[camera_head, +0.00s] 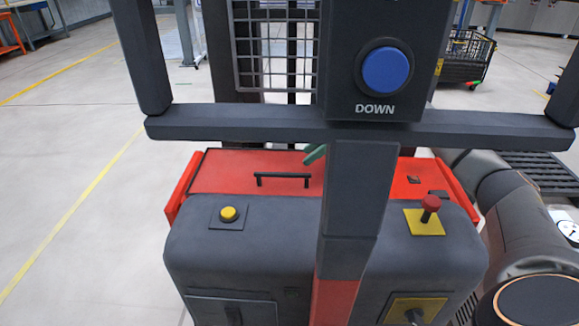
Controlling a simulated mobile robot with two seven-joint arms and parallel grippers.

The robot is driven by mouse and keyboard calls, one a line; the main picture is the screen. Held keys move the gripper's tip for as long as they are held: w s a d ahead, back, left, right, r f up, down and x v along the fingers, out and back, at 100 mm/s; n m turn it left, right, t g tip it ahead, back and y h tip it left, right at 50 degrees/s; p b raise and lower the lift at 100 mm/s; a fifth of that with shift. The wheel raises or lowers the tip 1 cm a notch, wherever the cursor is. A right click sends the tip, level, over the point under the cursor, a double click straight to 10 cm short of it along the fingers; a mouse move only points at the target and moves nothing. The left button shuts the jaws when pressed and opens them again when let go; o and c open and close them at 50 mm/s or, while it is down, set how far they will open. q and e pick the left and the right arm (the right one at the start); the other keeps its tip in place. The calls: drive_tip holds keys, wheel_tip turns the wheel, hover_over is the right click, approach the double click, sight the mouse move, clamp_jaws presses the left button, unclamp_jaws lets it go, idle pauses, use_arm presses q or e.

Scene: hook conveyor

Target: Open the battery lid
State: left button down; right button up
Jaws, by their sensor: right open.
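The battery lid (225,172) is the red panel on top of the dark grey truck body, and it lies flat and closed. Its black bar handle (283,176) stands up near the middle of the lid. Of my right gripper (315,154), only a green tip shows, just left of the upright post and a little above and behind the right end of the handle. The tip looks apart from the handle. The rest of this gripper is hidden by the post. My left gripper is out of view.
The dark crossbar (230,122) and central post (355,200) stand in front of the lid. A blue DOWN button (386,70) is above. A yellow button (228,214) and a red-knobbed lever (430,207) sit on the body. Open floor lies left.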

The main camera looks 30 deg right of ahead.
sight(284, 173)
drive_tip(key=x, duration=0.7)
drive_tip(key=shift+w+a+f, duration=0.1)
drive_tip(key=shift+w+f, duration=0.05)
drive_tip(key=shift+f, duration=0.05)
drive_tip(key=shift+c, duration=0.3)
clamp_jaws()
idle(0.8)
